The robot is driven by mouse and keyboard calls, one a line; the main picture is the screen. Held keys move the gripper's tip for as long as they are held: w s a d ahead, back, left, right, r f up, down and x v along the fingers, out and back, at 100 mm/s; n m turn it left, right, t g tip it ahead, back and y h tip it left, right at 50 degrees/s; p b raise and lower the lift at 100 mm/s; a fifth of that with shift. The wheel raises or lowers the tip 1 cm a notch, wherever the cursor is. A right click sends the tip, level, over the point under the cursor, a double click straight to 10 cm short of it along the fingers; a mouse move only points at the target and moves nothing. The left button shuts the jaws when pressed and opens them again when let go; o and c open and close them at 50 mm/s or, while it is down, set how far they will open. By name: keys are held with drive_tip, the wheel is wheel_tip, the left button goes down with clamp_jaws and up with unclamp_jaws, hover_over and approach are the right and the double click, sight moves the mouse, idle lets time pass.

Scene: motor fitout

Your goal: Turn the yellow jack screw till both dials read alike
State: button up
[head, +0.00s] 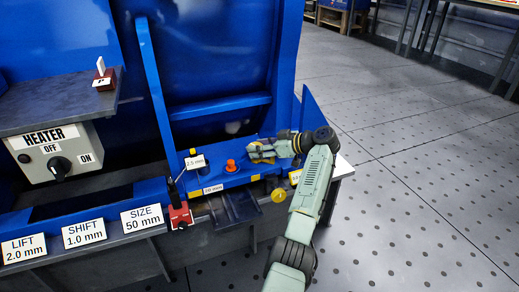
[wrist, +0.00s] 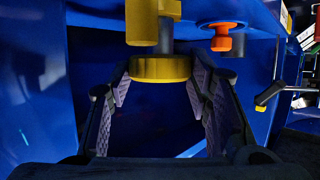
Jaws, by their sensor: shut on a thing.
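In the wrist view, the yellow jack screw's round knob (wrist: 160,68) sits between the fingertips of my gripper (wrist: 158,84), with a grey shaft and another yellow part above it. The fingers close on its two sides. In the head view, my gripper (head: 262,150) reaches left over the blue frame, right of an orange knob (head: 231,166); the held knob is hard to make out there. Small white readout tags show: one seems to read 2.5 mm (head: 195,162), another about 0.0 mm (head: 212,188). A third tag (head: 295,178) is partly hidden by my arm.
A red-based stand (head: 180,215) is left of the work spot. A yellow round knob (head: 278,195) is below my gripper. Signs read LIFT 2.0 mm (head: 24,249), SHIFT 1.0 mm (head: 86,233) and SIZE 50 mm (head: 142,216). A heater box (head: 52,150) is at left. Floor at right is open.

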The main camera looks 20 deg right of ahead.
drive_tip(key=shift+w+r, duration=0.1)
drive_tip(key=shift+r, duration=0.05)
drive_tip(key=o, duration=1.1)
drive_tip(key=shift+o, duration=0.2)
